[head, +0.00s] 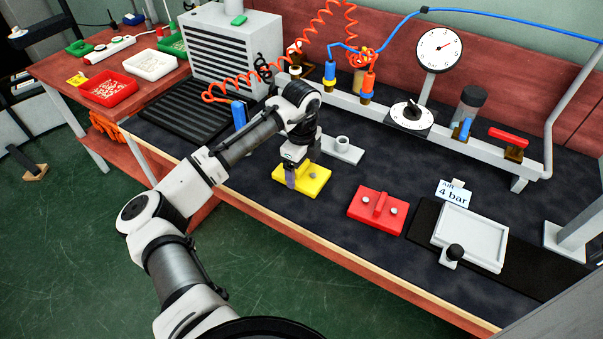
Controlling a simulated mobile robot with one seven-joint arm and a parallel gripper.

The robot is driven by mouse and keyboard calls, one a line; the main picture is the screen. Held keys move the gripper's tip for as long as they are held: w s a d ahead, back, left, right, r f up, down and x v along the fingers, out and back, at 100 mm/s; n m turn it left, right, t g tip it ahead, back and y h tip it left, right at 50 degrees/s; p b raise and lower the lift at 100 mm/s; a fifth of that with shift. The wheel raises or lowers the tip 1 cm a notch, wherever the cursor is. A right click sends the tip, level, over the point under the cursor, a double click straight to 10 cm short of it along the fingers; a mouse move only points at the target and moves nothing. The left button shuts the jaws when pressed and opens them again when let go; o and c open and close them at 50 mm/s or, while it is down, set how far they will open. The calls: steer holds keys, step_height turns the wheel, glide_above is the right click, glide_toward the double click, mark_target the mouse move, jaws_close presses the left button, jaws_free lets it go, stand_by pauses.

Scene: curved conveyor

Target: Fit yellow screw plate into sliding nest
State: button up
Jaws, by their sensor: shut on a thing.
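The yellow screw plate (316,182) lies at the middle of the dark bench top, with small round screw heads on its face. My gripper (291,178) points down over its left part and is shut on it; the fingers hide the part between them. I cannot tell whether the plate touches the bench. The sliding nest (476,232) is a pale grey rectangular tray at the right, on a black strip. It looks empty, and a black knob (455,252) stands at its front edge.
A red screw plate (364,210) lies between the yellow plate and the nest. A grey block with a round socket (343,150) sits just behind the yellow plate. A "4 bar" card (453,193) stands behind the nest. The grey air rail (400,119) runs along the back.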

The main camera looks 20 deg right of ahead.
steer(key=shift+c, duration=0.7)
steer(key=shift+r, duration=0.1)
step_height(320, 180, up, 20)
steer(key=shift+b, duration=0.4)
